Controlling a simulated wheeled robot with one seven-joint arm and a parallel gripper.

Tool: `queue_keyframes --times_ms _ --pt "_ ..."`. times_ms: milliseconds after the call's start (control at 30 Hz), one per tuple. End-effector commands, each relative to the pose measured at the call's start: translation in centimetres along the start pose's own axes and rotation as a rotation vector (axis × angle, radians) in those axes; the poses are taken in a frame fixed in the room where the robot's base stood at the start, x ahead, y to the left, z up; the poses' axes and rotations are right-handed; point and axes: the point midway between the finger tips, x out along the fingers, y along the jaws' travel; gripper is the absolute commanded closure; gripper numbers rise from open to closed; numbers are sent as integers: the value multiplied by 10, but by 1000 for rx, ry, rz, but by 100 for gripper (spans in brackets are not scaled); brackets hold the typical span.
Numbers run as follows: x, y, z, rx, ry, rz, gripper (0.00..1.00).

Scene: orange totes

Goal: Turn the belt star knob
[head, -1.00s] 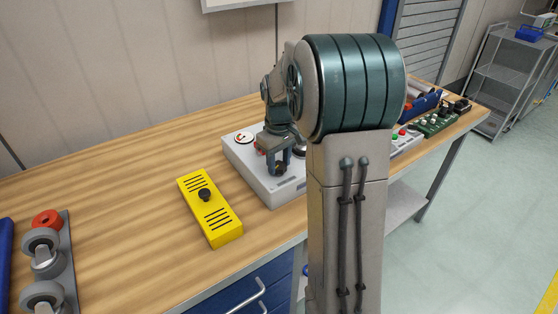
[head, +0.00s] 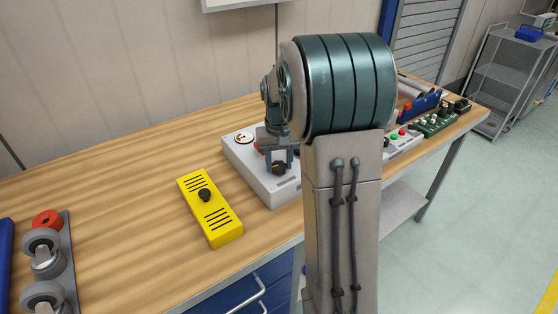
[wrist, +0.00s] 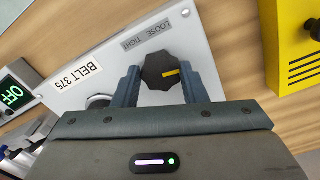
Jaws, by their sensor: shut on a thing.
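The belt star knob (wrist: 160,69) is black with a yellow mark, on a light grey panel box (wrist: 75,85). My gripper (wrist: 160,85) is shut on it, one finger on each side. The yellow mark lies on the knob's right half in the wrist view.
A yellow box (head: 222,222) with a black knob stands left of the panel box. A plate with grey casters (head: 68,262) lies at far left. A display reading "OFF" (wrist: 14,96) is in the wrist view. Bare wooden bench (head: 110,180) lies between.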

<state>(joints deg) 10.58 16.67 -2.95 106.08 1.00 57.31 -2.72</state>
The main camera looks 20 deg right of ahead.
Motion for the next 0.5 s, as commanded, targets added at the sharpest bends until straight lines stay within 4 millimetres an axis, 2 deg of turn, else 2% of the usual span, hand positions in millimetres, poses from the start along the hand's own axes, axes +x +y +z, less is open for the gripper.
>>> queue_keyframes --times_ms 500 --pt "-2 -1 0 464 2 -1 84"
